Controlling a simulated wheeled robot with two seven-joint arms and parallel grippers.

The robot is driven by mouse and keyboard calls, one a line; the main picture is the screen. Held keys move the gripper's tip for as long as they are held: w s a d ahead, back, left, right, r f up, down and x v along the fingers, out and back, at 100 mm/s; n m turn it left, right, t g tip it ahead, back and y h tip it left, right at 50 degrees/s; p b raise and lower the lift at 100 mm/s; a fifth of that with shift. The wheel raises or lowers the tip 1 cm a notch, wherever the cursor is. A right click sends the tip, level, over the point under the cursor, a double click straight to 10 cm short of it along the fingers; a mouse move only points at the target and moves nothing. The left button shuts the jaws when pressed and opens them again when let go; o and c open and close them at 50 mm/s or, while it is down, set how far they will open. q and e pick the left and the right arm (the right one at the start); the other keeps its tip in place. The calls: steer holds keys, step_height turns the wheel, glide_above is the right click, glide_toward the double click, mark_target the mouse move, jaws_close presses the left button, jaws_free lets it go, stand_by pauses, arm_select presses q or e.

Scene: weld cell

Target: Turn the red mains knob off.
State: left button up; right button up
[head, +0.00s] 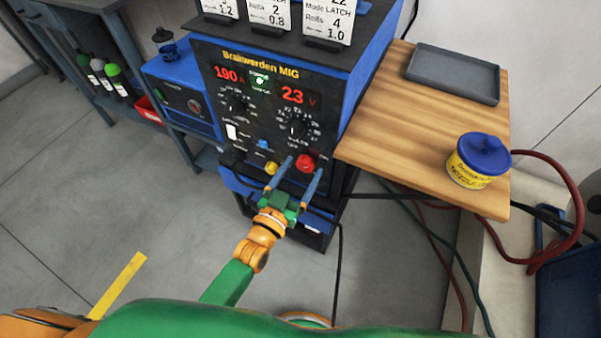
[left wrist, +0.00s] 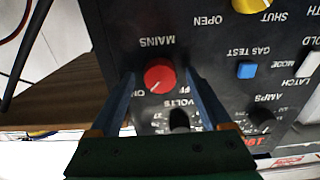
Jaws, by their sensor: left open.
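The red mains knob (head: 305,163) sits low on the right of the welder's black front panel. In the left wrist view, which is upside down, the red knob (left wrist: 160,74) has a white pointer mark slanting toward the "ON" label. My left gripper (head: 305,166) is open and reaches toward the panel. In the left wrist view, my left gripper's fingertips (left wrist: 159,77) stand on either side of the knob, with a gap on each side. Whether the tips reach past the knob's face is hard to tell. My right gripper is out of view.
A yellow knob (head: 271,168) and a blue button (head: 263,144) are left of the mains knob. A wooden shelf (head: 420,125) juts out at right, holding a grey tray (head: 455,75) and a blue-lidded tub (head: 477,163). Cables hang below it.

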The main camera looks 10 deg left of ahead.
arm_select(q)
steer(key=shift+c, duration=0.3)
jaws_close()
steer(key=n, duration=0.4)
steer(key=shift+s+n+p, duration=0.1)
steer(key=shift+n+p, duration=0.25)
steer(key=shift+n, duration=0.05)
steer(key=n, duration=0.4)
steer(key=shift+n, duration=0.3)
steer(key=n, duration=0.4)
steer(key=shift+d, duration=0.1)
steer(key=shift+n+b, duration=0.6)
steer(key=shift+n, duration=1.6)
